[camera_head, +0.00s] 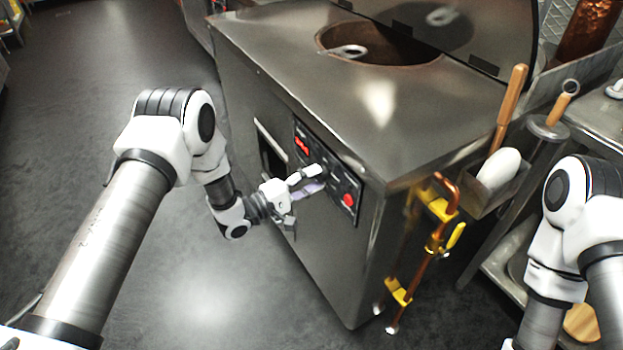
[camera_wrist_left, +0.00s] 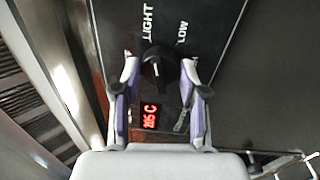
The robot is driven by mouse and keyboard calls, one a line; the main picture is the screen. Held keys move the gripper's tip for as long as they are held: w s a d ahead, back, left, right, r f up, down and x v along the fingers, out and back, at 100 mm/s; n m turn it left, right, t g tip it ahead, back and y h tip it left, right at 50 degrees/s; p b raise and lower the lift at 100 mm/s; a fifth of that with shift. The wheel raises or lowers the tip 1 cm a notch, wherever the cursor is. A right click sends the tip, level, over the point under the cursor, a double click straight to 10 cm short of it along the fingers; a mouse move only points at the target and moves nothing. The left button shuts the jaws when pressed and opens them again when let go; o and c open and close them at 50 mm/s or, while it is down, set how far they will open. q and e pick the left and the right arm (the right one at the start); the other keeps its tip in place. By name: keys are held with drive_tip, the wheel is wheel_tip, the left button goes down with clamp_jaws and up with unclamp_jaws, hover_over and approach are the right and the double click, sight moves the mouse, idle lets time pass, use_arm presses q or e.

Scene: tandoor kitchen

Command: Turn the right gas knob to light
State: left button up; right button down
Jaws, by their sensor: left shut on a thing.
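A black round gas knob (camera_wrist_left: 158,68) sits on a dark control panel (camera_wrist_left: 215,30) on the front of the steel tandoor. "LIGHT" and "LOW" are printed by it in the left wrist view. A short pale mark shows on its face. Only this knob shows there, so I cannot tell from that view whether it is the right one. My left gripper (camera_head: 319,178) is at the panel, its two fingers (camera_wrist_left: 160,73) shut on the knob from both sides. In the head view the fingers hide the knob. My right gripper is out of view.
The panel has a red display (camera_wrist_left: 151,116) and a red button (camera_head: 348,199). The tandoor (camera_head: 290,65) has an open round mouth on top. A copper gas pipe (camera_head: 424,262) with yellow fittings runs down its right side. Wooden-handled tools stand right. Floor at left is clear.

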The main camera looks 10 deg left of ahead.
use_arm(q)
drive_tip(key=shift+r+n, duration=0.15)
drive_tip(key=shift+n, duration=1.25)
drive_tip(key=o, duration=1.1)
drive_tip(key=shift+w, duration=0.1)
drive_tip(key=shift+o, duration=0.2)
drive_tip(key=v, duration=1.2)
